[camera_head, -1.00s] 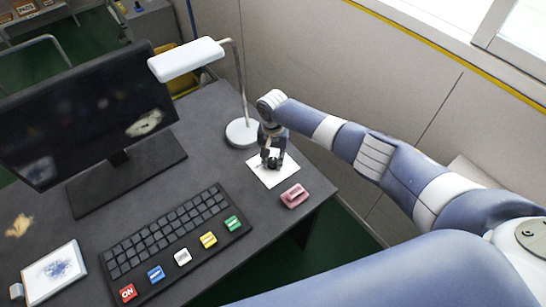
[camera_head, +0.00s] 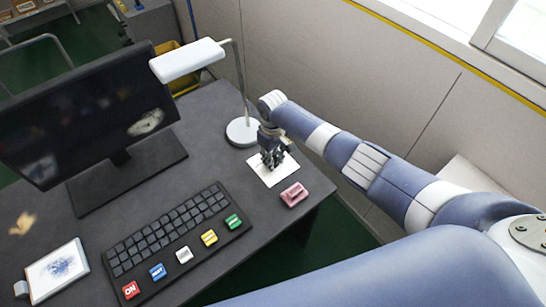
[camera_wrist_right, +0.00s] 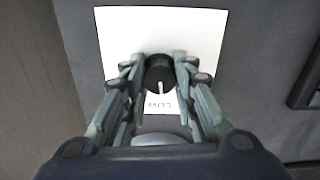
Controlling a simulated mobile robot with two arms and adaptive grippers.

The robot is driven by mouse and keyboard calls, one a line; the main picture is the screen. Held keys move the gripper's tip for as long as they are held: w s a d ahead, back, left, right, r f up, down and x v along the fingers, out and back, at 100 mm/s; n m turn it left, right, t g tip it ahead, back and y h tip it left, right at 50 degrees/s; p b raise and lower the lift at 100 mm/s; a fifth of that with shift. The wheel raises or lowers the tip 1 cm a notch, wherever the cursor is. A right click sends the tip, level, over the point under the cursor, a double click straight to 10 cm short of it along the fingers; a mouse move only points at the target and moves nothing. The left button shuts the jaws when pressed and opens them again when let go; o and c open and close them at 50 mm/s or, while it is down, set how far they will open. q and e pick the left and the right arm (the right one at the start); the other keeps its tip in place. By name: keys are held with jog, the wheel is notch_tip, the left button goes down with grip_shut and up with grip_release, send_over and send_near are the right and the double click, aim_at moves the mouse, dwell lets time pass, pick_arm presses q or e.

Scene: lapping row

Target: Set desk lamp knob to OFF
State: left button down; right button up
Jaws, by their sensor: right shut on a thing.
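The desk lamp (camera_head: 188,61) has a white head on a bent grey stem and a round base (camera_head: 242,131) at the back of the desk. The lamp knob (camera_wrist_right: 160,74) is round and black with a light pointer line, on a white plate (camera_wrist_right: 197,24). In the right wrist view the pointer is toward the gripper, at the word "LOW". My right gripper (camera_head: 273,157) reaches down over the plate (camera_head: 265,180); its fingers (camera_wrist_right: 159,77) are shut around the knob's sides. In the head view the gripper hides the knob. My left gripper is not in view.
A pink block (camera_head: 294,194) lies right beside the plate, near the desk edge. A black keyboard (camera_head: 165,235) with coloured keys lies in front. A monitor (camera_head: 90,115) stands at left, and a white framed pad (camera_head: 57,269) lies front left. A wall is behind.

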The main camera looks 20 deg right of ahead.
jog(key=n, duration=0.5)
jog(key=shift+n, duration=2.6)
jog(key=o, duration=1.1)
notch_tip(320, 180, up, 12)
jog(key=shift+r, duration=0.1)
